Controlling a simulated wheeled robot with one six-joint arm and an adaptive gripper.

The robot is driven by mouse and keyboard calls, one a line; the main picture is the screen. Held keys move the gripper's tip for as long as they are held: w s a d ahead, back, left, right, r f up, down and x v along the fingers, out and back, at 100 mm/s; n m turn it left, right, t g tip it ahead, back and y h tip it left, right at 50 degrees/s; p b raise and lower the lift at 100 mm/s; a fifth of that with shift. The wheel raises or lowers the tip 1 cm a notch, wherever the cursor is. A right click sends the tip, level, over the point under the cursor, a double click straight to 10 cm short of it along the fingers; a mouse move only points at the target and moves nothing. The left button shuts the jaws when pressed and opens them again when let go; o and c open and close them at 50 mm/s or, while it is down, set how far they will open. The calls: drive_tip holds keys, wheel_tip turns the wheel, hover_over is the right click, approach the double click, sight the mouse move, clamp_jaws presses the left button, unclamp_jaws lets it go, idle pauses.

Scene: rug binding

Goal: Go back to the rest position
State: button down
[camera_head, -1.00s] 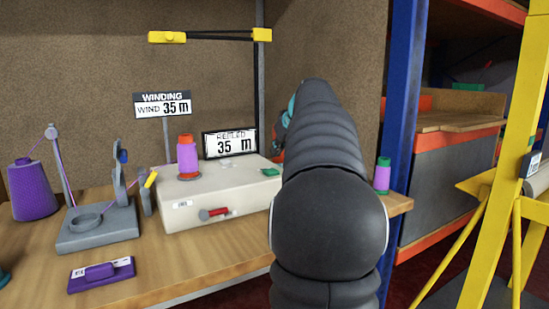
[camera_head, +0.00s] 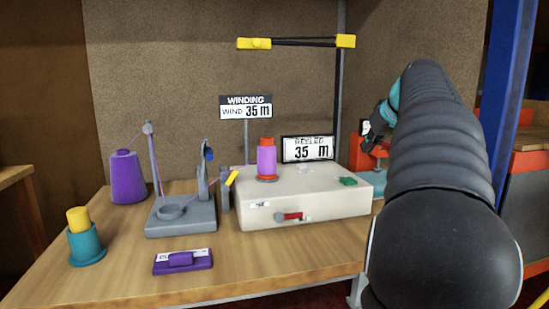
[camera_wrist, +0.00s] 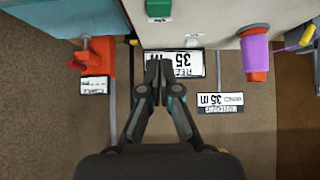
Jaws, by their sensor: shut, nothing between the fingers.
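My gripper (camera_wrist: 158,66) is shut and empty in the wrist view, its fingertips together in front of the "REFLEG 35 m" sign, with no contact that I can make out. In the head view my dark ribbed arm fills the right side and hides most of the gripper; a dark and teal part of its end shows beside an orange object. The white machine box (camera_head: 300,205) stands on the wooden bench (camera_head: 235,270). A purple spool with red ends (camera_head: 267,158) stands upright on the box. The spool also shows in the wrist view (camera_wrist: 256,55).
A winding stand (camera_head: 182,215), a purple cone (camera_head: 128,178), a purple block (camera_head: 183,261) and a teal holder with a yellow top (camera_head: 84,240) stand on the bench. The winding sign (camera_head: 246,107) rises behind. A blue post (camera_head: 508,70) is at the right. The bench's front middle is clear.

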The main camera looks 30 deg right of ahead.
drive_tip(key=s+a+f+g+y, duration=0.15)
drive_tip(key=a+f, duration=0.35)
drive_tip(key=a, duration=0.7)
drive_tip(key=s+a+f, duration=0.2)
drive_tip(key=a+f, duration=0.2)
drive_tip(key=a, duration=0.8)
drive_tip(key=s+a+f+n+g, duration=0.1)
drive_tip(key=s+a+f+n, duration=0.1)
drive_tip(key=s+a+f, duration=1.3)
wheel_tip(320, 180, down, 4)
drive_tip(key=shift+s+r+n+g, duration=0.15)
drive_tip(key=shift+s+n+g, duration=0.2)
drive_tip(key=shift+s, duration=0.2)
drive_tip(key=shift+y, duration=0.25)
